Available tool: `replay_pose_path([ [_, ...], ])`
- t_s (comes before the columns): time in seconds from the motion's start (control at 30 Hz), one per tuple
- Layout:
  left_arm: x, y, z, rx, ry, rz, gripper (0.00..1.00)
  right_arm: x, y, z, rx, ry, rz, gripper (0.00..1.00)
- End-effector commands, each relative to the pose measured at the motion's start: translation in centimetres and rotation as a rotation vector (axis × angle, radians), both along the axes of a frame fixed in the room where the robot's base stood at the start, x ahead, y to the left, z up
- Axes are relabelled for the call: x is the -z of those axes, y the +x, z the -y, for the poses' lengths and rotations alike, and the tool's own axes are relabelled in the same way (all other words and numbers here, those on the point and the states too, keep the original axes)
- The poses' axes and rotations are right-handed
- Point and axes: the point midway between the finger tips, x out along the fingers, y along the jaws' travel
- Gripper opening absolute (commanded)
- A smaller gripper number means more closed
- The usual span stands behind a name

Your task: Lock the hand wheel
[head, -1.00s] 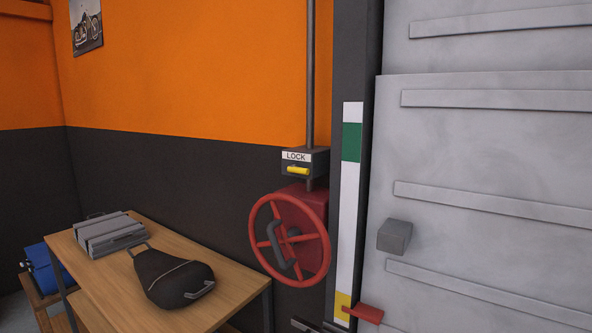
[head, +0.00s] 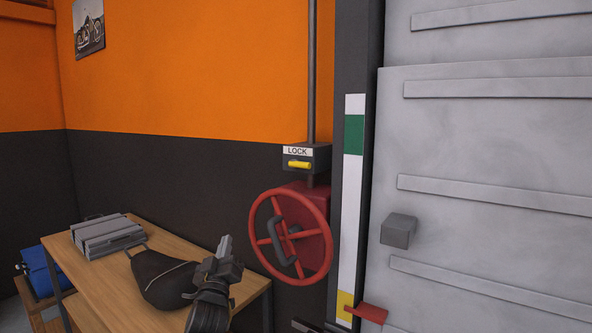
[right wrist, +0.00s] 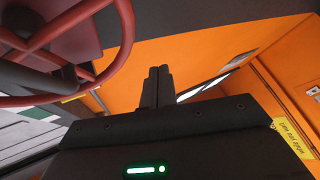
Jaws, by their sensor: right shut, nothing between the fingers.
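The red hand wheel (head: 258,240), with a dark grey handle (head: 275,250), is mounted on a red housing (head: 313,200) by the door post. It also shows at the upper left in the right wrist view (right wrist: 127,45). Above it is a dark box with a LOCK label (head: 297,151) and a yellow lever (head: 299,164) lying roughly level. My right gripper (head: 225,246) is shut and empty, pointing up, to the left of the wheel and apart from it. Its closed fingers (right wrist: 156,86) also show in the right wrist view. My left gripper is not in view.
A vertical pipe (head: 312,75) rises from the lock box. A striped post (head: 352,210), red pointer (head: 368,313) and grey door (head: 500,150) lie right.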

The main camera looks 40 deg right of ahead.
Motion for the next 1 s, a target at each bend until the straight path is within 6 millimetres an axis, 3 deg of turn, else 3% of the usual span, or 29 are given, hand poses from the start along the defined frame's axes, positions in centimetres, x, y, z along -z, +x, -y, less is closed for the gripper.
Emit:
replay_pose_path([
  [0.03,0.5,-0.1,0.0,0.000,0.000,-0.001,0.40,-5.1,-1.8,0.8,0.062,0.014,0.094,0.00],
  [0.1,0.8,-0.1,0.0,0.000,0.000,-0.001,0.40,-10.4,-4.7,2.0,0.147,0.038,0.190,0.00],
  [0.2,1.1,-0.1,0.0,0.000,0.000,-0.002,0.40,-15.7,-8.8,3.5,0.246,0.084,0.291,0.00],
  [0.3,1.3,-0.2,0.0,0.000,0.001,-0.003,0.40,-18.7,-12.0,4.5,0.313,0.128,0.351,0.00],
  [0.5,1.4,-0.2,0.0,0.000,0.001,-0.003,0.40,-20.4,-14.3,5.3,0.361,0.164,0.387,0.00],
  [0.83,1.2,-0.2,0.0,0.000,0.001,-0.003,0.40,-20.6,-14.1,5.4,0.360,0.162,0.385,0.00],
  [1.0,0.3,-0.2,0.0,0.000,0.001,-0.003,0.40,-21.8,-13.7,6.8,0.362,0.160,0.386,0.00],
])
